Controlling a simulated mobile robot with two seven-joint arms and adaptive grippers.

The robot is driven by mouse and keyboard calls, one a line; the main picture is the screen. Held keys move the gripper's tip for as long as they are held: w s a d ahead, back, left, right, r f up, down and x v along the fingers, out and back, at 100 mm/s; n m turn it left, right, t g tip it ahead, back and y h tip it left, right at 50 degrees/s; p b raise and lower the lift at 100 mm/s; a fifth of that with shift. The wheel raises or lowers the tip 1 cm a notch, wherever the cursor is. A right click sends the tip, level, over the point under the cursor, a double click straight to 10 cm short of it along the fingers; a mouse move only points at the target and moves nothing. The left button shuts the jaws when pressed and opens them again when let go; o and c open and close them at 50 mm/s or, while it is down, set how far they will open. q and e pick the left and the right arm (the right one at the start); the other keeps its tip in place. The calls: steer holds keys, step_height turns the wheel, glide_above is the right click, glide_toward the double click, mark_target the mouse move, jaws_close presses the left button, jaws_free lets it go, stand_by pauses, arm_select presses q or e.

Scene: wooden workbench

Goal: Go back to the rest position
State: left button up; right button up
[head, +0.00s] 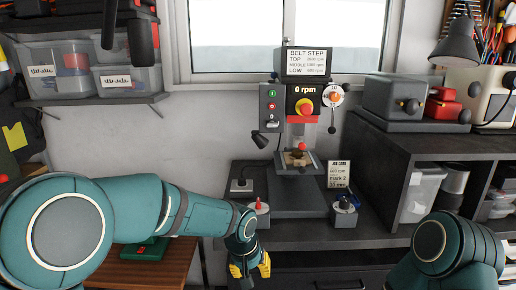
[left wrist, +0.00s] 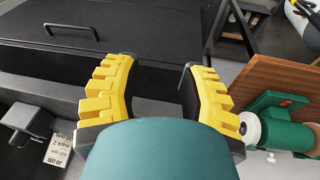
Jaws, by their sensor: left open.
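My left gripper (head: 250,266) hangs low in front of the workbench edge in the head view, with yellow ridged fingers. In the left wrist view its two fingers (left wrist: 160,85) stand apart with nothing between them. A dark drawer front with a handle (left wrist: 70,32) lies beyond them. My right arm (head: 445,252) shows at the lower right of the head view; its gripper is out of frame.
A drill press (head: 300,110) with a red button stands on the dark bench (head: 285,234). A control box with a red knob (head: 258,207) and another box (head: 344,208) flank its base. A wooden table (head: 172,268) with a green tool (head: 142,250) is at left.

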arm_select(q)
steer(key=s+a+f+n+h, duration=0.1)
steer(key=s+a+f, duration=0.3)
steer(key=s+f, duration=0.6)
steer(key=s+a+f+n+h, duration=0.1)
steer(key=s+a+f, duration=0.3)
steer(key=s+f, duration=0.7)
step_height(320, 180, down, 3)
steer(key=shift+s+a+f+n+g, duration=0.2)
steer(key=shift+a+n+g, duration=0.1)
steer(key=shift+g, duration=0.1)
arm_select(e)
steer(key=shift+s+r, duration=0.15)
steer(key=shift+s, duration=0.2)
